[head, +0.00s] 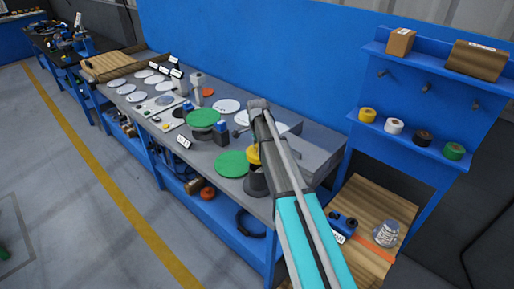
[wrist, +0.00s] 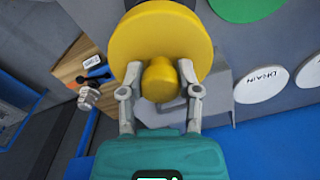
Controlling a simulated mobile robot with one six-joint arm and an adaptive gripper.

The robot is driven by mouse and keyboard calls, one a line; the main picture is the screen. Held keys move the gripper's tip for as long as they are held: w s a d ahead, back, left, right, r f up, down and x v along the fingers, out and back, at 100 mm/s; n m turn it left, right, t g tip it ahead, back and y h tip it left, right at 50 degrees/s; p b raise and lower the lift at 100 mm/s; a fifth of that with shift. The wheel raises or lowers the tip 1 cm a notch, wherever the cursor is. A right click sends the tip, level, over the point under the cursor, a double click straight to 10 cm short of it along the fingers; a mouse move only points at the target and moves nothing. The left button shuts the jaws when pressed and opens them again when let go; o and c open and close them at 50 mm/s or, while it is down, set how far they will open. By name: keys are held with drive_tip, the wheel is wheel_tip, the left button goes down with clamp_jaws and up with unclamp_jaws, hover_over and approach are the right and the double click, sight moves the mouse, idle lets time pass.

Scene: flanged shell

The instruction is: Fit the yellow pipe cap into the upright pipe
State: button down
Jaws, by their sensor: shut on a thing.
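The yellow pipe cap (wrist: 160,35) has a wide round flange and a short round knob. In the wrist view my gripper (wrist: 160,78) is shut on the knob, one finger on each side, with the flange facing away from my palm. In the head view a small part of the yellow cap (head: 253,155) shows just above the dark upright pipe (head: 257,184). My arm hides much of both, and my gripper there. A dark shape behind the flange in the wrist view may be the pipe. I cannot tell whether cap and pipe touch.
A green disc (head: 232,163) lies on the grey bench left of the pipe, and another green disc (head: 203,118) is raised farther back. A white disc marked DRAIN (wrist: 263,83) lies nearby. A wooden-topped stand (head: 365,205) is at the right.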

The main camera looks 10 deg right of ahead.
drive_tip(key=shift+f+b, duration=2.2)
drive_tip(key=shift+f, duration=0.2)
drive_tip(key=shift+f+b, duration=1.85)
idle(0.7)
drive_tip(key=shift+c, duration=1.1)
unclamp_jaws()
drive_tip(key=shift+r, duration=0.1)
wheel_tip(320, 180, up, 9)
drive_tip(key=p, duration=0.9)
drive_tip(key=shift+r, duration=0.1)
